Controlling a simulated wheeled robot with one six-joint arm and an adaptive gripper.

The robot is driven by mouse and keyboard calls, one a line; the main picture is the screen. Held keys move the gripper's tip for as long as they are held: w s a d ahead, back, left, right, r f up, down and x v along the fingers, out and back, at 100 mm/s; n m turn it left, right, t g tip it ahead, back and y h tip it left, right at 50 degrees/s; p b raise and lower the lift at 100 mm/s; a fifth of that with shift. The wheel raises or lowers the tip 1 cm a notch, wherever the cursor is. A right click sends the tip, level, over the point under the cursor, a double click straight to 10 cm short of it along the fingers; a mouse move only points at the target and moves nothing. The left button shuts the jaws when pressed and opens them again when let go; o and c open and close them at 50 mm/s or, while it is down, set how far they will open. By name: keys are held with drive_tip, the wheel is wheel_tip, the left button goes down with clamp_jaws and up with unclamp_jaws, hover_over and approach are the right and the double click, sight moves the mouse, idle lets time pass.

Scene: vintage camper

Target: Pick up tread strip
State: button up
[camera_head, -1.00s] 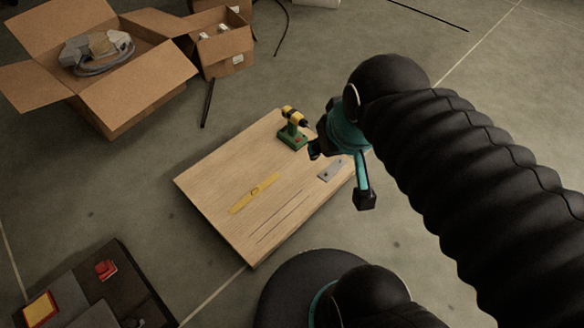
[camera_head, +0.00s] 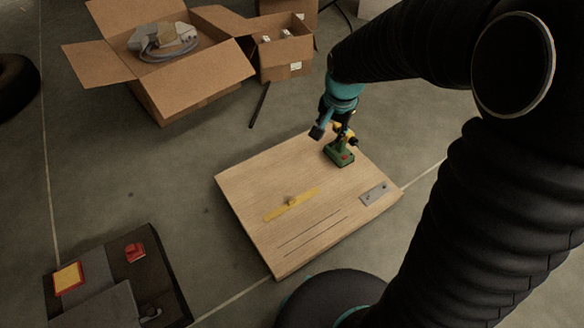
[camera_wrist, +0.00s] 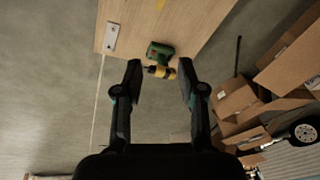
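A thin dark strip (camera_head: 259,105), which looks most like the tread strip, lies flat on the floor beside the cardboard boxes. It also shows in the wrist view (camera_wrist: 237,52), to the right of the board. My gripper (camera_head: 333,132) is over the far edge of the wooden board, near the green and yellow drill, and to the right of the strip. In the wrist view my gripper (camera_wrist: 160,82) has its two fingers spread wide with nothing between them; the drill (camera_wrist: 160,57) shows just past the fingertips.
The wooden board (camera_head: 235,185) carries the drill, a yellow level-like bar (camera_head: 291,204) and a metal plate (camera_head: 375,193). A large open box (camera_head: 190,85) and a smaller box (camera_head: 284,59) stand behind the strip. A dark case (camera_head: 165,270) is at lower left. Bare floor surrounds the strip.

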drive_tip(key=w+a+f+m+g, duration=0.1)
drive_tip(key=w+a+f, duration=0.15)
drive_tip(key=f, duration=0.45)
drive_tip(key=w+a+f+m, duration=0.1)
drive_tip(key=w+a+f, duration=0.15)
drive_tip(key=f, duration=0.35)
drive_tip(key=m+g+b, duration=0.1)
drive_tip(key=m+g, duration=0.1)
drive_tip(key=m, duration=0.1)
hover_over(292, 200)
drive_tip(key=f, duration=2.5)
drive_tip(key=shift+w+d+f, duration=0.1)
drive_tip(key=shift+w+f, duration=0.1)
drive_tip(key=shift+f, duration=0.05)
drive_tip(key=shift+s+f, duration=0.2)
drive_tip(key=shift+f, duration=2.4)
clamp_jaws()
